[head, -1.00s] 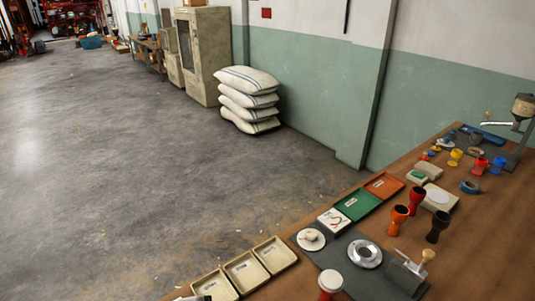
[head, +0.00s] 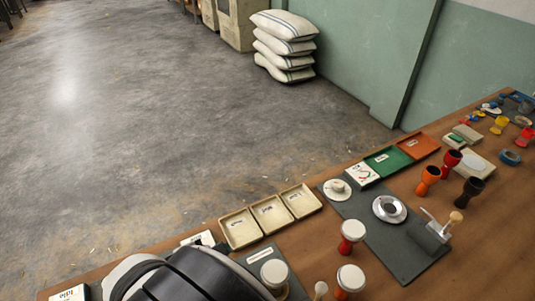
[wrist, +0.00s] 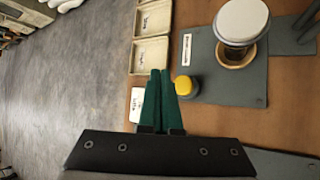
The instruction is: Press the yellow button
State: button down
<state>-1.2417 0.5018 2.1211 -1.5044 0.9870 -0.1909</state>
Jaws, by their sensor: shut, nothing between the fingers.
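The yellow button (wrist: 184,86) shows in the wrist view as a small round yellow cap on a grey-blue base, at the left edge of a dark grey mat (wrist: 255,95). My gripper (wrist: 160,73) has two green fingers closed together, empty, just left of the button in that picture. They appear apart from the button, but the height between them is hard to tell. In the head view my black and grey arm fills the lower left. The button cannot be made out there.
A white-topped drum (wrist: 242,22) stands on the mat, right of my fingers. Cream trays (head: 270,214) line the table's edge. More drums, such as a red one (head: 352,232), stand to the right. Bare wooden tabletop (head: 470,260) lies at the lower right.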

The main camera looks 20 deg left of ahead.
jog(key=shift+f, duration=2.5)
jog(key=shift+f, duration=0.1)
jog(key=shift+f, duration=0.3)
jog(key=shift+f, duration=1)
dwell(0.8)
jog(key=shift+r, duration=1.5)
jog(key=shift+r, duration=2.4)
